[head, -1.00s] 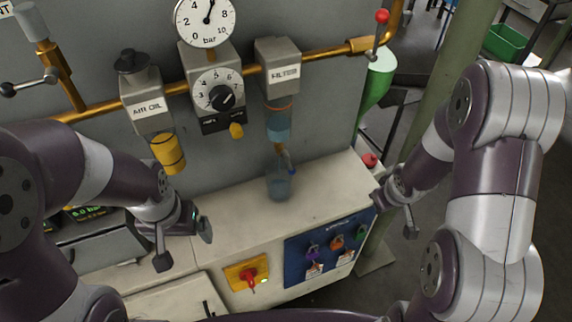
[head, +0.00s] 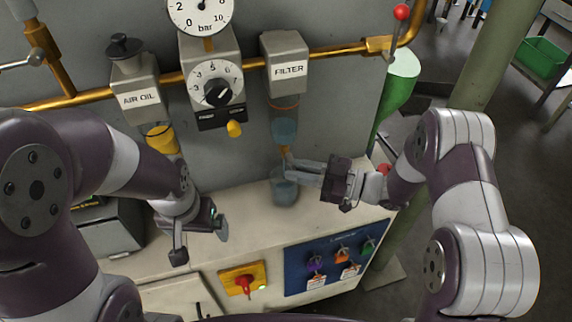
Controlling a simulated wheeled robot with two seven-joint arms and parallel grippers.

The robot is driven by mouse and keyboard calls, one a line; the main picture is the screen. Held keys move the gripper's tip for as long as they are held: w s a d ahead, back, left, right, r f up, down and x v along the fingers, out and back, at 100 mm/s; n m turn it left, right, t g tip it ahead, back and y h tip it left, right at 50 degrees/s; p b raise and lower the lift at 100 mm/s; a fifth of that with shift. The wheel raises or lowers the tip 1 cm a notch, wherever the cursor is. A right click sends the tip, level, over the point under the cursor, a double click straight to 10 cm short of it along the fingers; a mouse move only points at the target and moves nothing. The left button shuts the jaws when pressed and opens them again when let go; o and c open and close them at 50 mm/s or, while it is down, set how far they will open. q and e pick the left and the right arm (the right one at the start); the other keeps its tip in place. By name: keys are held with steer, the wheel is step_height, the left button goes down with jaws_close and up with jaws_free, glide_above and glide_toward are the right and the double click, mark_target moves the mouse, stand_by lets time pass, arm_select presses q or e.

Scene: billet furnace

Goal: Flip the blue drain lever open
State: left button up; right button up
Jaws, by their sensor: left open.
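The filter (head: 285,68) hangs on the brass pipe, with a clear bluish bowl (head: 284,130) under it. A short brass drain stem (head: 284,151) comes out below the bowl. The blue drain lever cannot be made out now; my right fingers cover its place. My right gripper (head: 291,168) reaches in from the right, its fingertips at the stem, just above a clear jar (head: 285,190) on the bench. I cannot tell its finger gap or whether it touches the lever. My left gripper (head: 200,242) is open and empty over the bench at the left.
The air oil unit (head: 138,88) and regulator (head: 212,85) hang left of the filter. The bench top (head: 250,222) is clear in front of the jar. A red switch (head: 244,284) and a blue lock panel (head: 335,258) are on the bench front. A red-knobbed valve (head: 400,12) is top right.

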steer(key=x, duration=0.3)
steer(key=shift+a, duration=0.15)
jaws_close()
steer(key=shift+s+a+r+m+t+y+b, duration=0.15)
steer(key=shift+m+t+y+b, duration=0.1)
steer(key=shift+m+y+b, duration=0.3)
steer(key=shift+w+a+m+t+y+b, duration=0.1)
steer(key=shift+a+m+t+y+b, duration=0.15)
steer(key=shift+m+y+b, duration=0.35)
jaws_free()
steer(key=shift+n, duration=0.25)
